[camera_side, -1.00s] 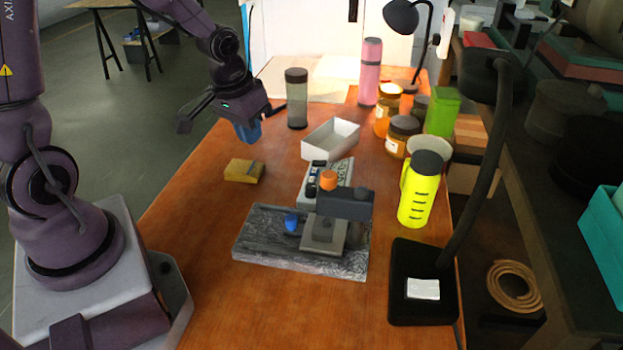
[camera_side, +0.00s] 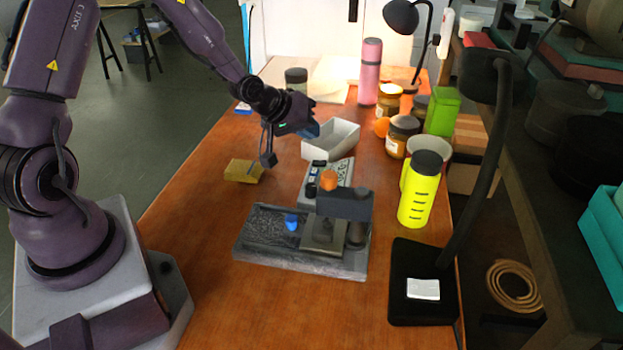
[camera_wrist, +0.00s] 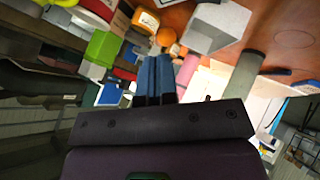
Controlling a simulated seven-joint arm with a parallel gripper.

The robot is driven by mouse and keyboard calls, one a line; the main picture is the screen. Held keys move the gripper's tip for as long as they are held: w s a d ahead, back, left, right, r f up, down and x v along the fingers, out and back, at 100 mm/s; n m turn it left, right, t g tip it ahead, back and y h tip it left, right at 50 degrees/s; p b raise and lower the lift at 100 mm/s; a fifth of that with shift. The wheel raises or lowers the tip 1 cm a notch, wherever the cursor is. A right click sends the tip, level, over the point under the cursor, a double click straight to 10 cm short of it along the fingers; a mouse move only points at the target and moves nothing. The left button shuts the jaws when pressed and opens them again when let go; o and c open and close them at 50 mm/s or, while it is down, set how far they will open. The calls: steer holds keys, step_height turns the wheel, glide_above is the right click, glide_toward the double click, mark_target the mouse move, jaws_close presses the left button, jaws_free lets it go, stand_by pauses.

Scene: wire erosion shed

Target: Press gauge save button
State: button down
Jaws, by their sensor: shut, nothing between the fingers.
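The gauge (camera_side: 345,205) stands on a grey stone-like slab (camera_side: 265,250) on the wooden table, in the side view. It has a dark arm, an orange knob (camera_side: 328,180) and a pale plate beneath. A blue knob (camera_side: 291,222) sits on the slab to its left. A pale panel with dark parts (camera_side: 315,180) lies just behind the gauge; I cannot tell which part is the save button. My gripper (camera_side: 311,131) is above the table behind the gauge, apart from it, near the white tray. In the wrist view its blue fingers (camera_wrist: 165,75) are together and empty.
The white tray (camera_side: 345,133) is beside my gripper. A yellow block (camera_side: 243,170) lies to the left. A yellow bottle (camera_side: 418,190), jars (camera_side: 402,135), a pink flask (camera_side: 370,72) and a black lamp base (camera_side: 410,310) line the right. The front-left table is clear.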

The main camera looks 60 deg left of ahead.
mark_target(309, 178)
steer(key=shift+f, duration=0.15)
steer(key=shift+f, duration=4.3)
steer(key=shift+f, duration=0.4)
steer(key=shift+f, duration=0.4)
steer(key=shift+r, duration=0.8)
steer(key=shift+r, duration=2.55)
